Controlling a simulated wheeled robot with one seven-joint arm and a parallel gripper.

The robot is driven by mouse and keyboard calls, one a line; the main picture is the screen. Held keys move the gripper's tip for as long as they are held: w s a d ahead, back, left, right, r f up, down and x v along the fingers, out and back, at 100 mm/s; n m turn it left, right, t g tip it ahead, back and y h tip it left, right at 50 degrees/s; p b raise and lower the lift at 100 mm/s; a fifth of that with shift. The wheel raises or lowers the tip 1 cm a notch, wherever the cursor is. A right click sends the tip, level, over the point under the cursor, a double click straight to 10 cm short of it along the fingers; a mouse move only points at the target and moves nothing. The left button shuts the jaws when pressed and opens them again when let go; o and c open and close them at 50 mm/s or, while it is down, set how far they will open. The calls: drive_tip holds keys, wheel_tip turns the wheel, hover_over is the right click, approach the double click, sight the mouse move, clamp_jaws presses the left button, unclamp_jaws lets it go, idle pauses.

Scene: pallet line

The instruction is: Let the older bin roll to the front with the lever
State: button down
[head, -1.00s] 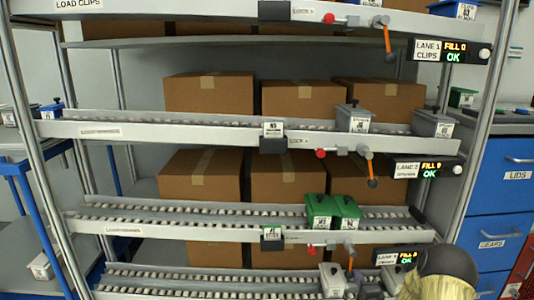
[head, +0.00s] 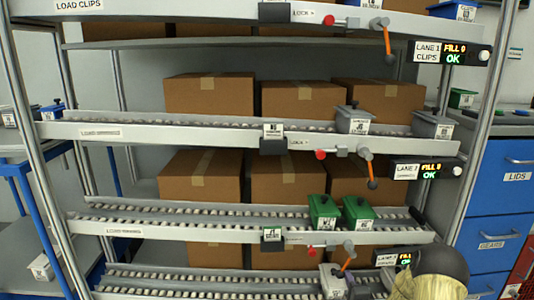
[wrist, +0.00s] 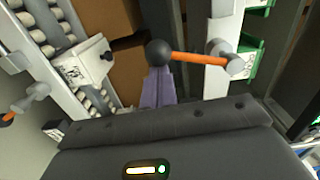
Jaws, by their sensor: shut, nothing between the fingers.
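Two green bins stand on the third lane down, the left one (head: 323,212) and the right one (head: 357,213), with a narrow gap between them. The orange lever (head: 346,264) hangs under the front rail of this lane, tilted down to the left. In the wrist view the orange lever (wrist: 198,58) ends in a black knob (wrist: 158,53). My gripper (wrist: 157,75) is shut and empty, its purple fingertips right at the knob; whether they touch it I cannot tell. Green bins show at the right of the wrist view (wrist: 250,58). My gripper is hidden in the head view.
A grey bin (head: 333,281) stands on the lane below; a pale bin (wrist: 82,62) shows left of my fingers. A red knob (head: 311,250) sits left of the lever. A lane display (head: 395,258) is close to my arm. Cartons (head: 200,175) fill the shelves behind.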

drive_tip(key=s+d+p, duration=0.1)
drive_tip(key=s, duration=0.7)
drive_tip(key=shift+d, duration=0.3)
idle(0.4)
